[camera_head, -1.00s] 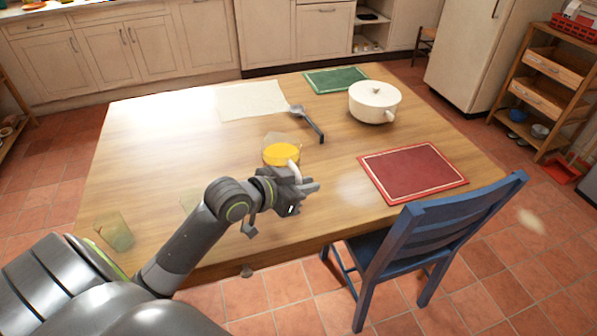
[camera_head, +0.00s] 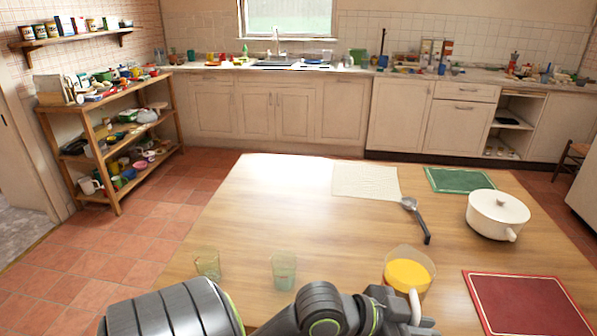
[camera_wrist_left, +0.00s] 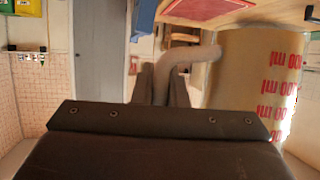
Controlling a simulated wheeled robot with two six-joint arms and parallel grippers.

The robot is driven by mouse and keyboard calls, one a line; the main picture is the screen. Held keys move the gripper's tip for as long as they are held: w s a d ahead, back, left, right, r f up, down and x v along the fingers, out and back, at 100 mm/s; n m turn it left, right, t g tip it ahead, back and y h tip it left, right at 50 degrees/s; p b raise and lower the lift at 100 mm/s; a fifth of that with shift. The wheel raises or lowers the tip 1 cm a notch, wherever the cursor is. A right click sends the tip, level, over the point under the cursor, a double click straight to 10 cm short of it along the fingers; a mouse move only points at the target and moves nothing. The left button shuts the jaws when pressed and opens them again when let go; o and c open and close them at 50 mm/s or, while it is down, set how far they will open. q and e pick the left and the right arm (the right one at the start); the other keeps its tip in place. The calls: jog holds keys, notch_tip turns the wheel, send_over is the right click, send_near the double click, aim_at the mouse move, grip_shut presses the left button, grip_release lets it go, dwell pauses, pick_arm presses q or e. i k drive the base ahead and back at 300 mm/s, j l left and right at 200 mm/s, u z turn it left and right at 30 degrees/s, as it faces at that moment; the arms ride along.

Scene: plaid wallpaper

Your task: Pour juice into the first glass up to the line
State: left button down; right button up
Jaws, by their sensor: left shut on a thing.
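A clear jug (camera_head: 409,272) with orange-yellow juice is at the near right of the wooden table. In the left wrist view the jug wall (camera_wrist_left: 255,85) shows red ml marks, upside down in that picture. My left gripper (camera_head: 415,318) is shut on the jug's pale handle (camera_wrist_left: 190,58), its fingers (camera_wrist_left: 163,88) on either side. The jug looks upright; I cannot tell whether it touches the table. Two greenish see-through glasses, a left one (camera_head: 207,264) and a right one (camera_head: 284,271), stand left of the jug. No fill line is discernible. My right gripper is out of view.
On the table (camera_head: 275,205) are a cream cloth (camera_head: 365,181), a ladle (camera_head: 416,217), a green mat (camera_head: 458,180), a white lidded pot (camera_head: 497,214) and a red mat (camera_head: 525,305). The table between the glasses and the cloth is clear.

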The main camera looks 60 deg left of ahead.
aim_at(284, 262)
jog(key=i+l, duration=0.2)
jog(key=l, duration=0.2)
jog(key=i+l, duration=0.15)
jog(key=l, duration=0.2)
jog(key=i+l+u, duration=0.1)
jog(key=l, duration=0.3)
jog(key=i+l, duration=0.3)
jog(key=l+u, duration=0.1)
jog(key=u, duration=1)
